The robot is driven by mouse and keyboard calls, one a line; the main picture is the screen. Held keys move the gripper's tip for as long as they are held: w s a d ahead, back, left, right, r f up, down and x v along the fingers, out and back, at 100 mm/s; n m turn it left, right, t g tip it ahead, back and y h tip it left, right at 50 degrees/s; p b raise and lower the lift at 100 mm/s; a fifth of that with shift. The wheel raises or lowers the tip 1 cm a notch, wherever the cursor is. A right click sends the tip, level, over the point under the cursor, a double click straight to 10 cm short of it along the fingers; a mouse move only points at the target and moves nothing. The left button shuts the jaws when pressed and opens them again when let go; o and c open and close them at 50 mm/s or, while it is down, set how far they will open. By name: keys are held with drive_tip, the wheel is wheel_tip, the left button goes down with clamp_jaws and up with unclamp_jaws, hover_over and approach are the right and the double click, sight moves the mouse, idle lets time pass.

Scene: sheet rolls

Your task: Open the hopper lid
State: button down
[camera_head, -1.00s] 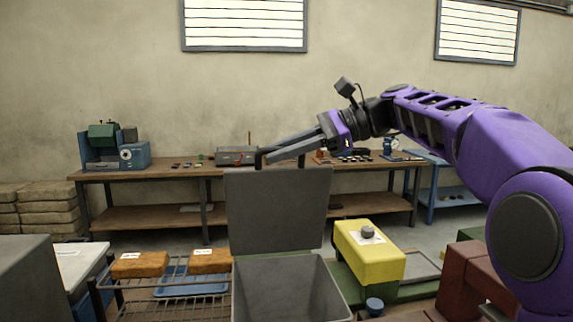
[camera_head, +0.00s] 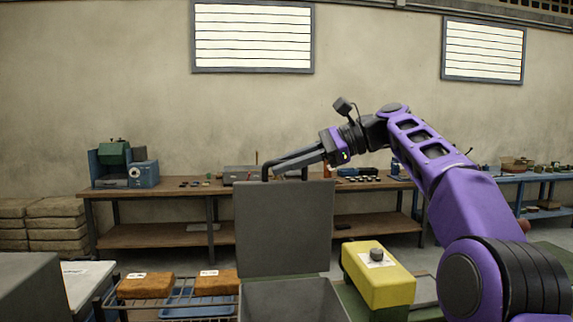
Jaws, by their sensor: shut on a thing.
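The hopper lid (camera_head: 285,230) is a flat grey panel standing upright at the back edge of the grey hopper (camera_head: 290,300). The hopper's mouth is uncovered, and its lower part is cut off by the frame's bottom edge. My gripper (camera_head: 268,170) is at the lid's top edge, towards its left corner, with the long dark fingers reaching in from the right. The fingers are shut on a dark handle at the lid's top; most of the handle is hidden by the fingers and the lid.
A yellow box with a knob (camera_head: 378,275) stands right of the hopper. A wire rack (camera_head: 175,308) with orange-brown blocks (camera_head: 146,286) stands left. A long workbench (camera_head: 160,187) with a green-and-blue machine (camera_head: 122,165) runs along the wall behind.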

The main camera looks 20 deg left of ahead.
idle(0.3)
drive_tip(key=c, duration=0.8)
unclamp_jaws()
drive_tip(key=shift+c, duration=0.2)
